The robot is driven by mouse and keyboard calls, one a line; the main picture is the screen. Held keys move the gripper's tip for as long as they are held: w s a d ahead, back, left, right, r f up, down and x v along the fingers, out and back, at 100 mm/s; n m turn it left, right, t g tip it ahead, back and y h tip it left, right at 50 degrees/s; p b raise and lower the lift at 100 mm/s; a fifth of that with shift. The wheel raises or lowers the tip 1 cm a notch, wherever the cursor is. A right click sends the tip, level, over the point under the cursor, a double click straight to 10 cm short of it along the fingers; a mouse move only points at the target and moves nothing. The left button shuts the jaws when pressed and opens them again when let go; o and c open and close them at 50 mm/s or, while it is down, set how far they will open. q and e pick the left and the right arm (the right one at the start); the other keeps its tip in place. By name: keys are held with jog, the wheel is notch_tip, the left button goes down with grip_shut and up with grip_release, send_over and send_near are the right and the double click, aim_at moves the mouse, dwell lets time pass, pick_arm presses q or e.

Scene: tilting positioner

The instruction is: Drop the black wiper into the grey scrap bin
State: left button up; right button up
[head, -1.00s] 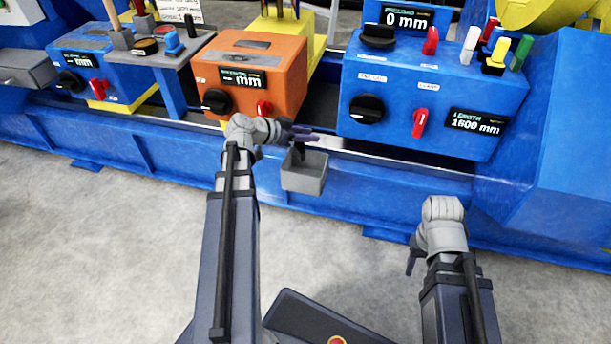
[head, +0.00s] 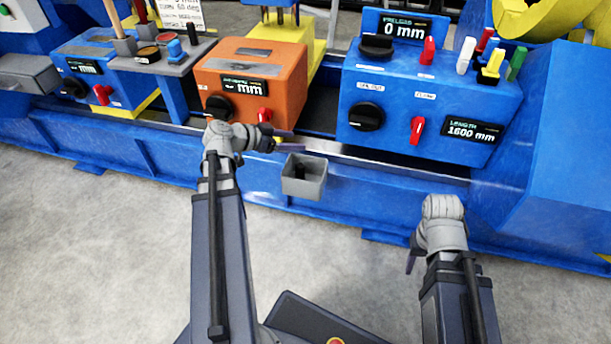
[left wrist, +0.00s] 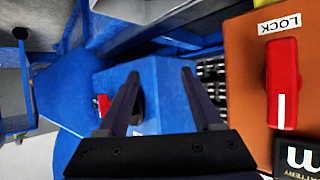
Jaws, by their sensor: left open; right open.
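The small grey scrap bin (head: 303,187) is fixed at the front of the blue machine bed. A black piece, which looks like the black wiper (head: 300,172), stands inside it, its lower part hidden by the front wall. My left gripper (head: 287,140) is open and empty, above and a little left of the bin, near the orange box. Its two fingers show apart with nothing between them in the left wrist view (left wrist: 160,75). My right gripper (head: 411,263) hangs low at the right, over the floor, well away from the bin; its fingers are small and partly hidden.
An orange box (head: 250,75) with a red lever and black knob stands behind my left gripper. A blue control box (head: 425,105) with knobs, levers and displays stands to the right. A grey shelf (head: 160,57) with small items is at the left. The floor in front is clear.

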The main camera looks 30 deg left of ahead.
pick_arm(q)
jog(key=shift+s+a+r, duration=0.3)
jog(key=shift+s, duration=0.25)
jog(key=s+d+f+g+p, duration=0.2)
jog(key=d+g+p, duration=0.15)
jog(key=d, duration=0.65)
jog(key=s+d+f+g+p, duration=0.15)
jog(key=d+g, duration=0.25)
jog(key=d, duration=0.7)
jog(key=s+d+r+n+g+y+p, duration=0.25)
jog(key=s+d+y+p, duration=0.25)
jog(key=s+d+y, duration=0.5)
notch_tip(320, 180, up, 38)
jog(key=d+h+p, duration=0.1)
jog(key=h+p, duration=0.1)
jog(key=p, duration=3.6)
jog(key=shift+w+d+f+g+h, duration=0.15)
jog(key=shift+w+d+g+h, duration=0.1)
jog(key=shift+w+g+h, duration=0.15)
